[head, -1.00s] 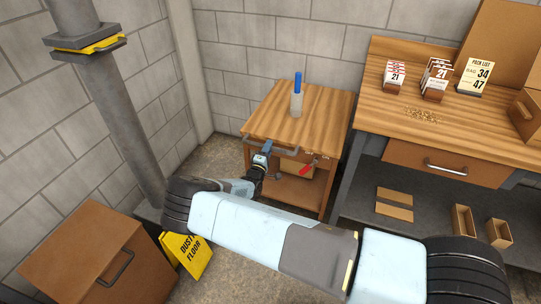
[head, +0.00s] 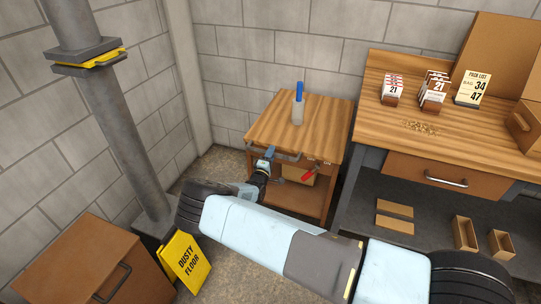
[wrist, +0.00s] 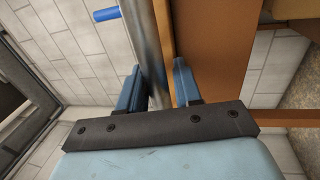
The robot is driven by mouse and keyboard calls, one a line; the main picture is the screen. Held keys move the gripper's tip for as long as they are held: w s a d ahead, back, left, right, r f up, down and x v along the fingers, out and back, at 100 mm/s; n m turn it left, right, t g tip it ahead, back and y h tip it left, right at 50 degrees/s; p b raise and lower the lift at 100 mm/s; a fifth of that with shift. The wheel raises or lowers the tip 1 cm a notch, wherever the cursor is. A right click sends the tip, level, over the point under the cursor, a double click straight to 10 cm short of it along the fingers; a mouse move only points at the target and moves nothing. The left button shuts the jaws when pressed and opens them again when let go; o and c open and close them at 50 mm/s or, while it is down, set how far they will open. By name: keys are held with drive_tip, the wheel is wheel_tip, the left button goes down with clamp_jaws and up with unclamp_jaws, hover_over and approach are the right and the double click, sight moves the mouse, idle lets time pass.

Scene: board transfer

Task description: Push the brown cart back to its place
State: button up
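The brown cart (head: 322,116) has a wooden top and an open lower shelf. It stands near the block wall, left of the workbench. A grey bar handle (head: 287,156) runs along its near side. My gripper (head: 268,153) is at the left part of this handle.
The workbench (head: 395,62) is close on the cart's right, with card holders and a sign on it. A grey pole (head: 120,130), a yellow "dusty floor" sign (head: 187,262) and a brown box (head: 85,255) are at left. Some floor (head: 215,170) is clear left of the cart.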

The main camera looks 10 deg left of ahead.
drive_tip(key=shift+o, duration=1.2)
drive_tip(key=shift+d, duration=0.1)
drive_tip(key=v, duration=1.3)
drive_tip(key=shift+s+f, duration=0.25)
drive_tip(key=shift+s, duration=0.05)
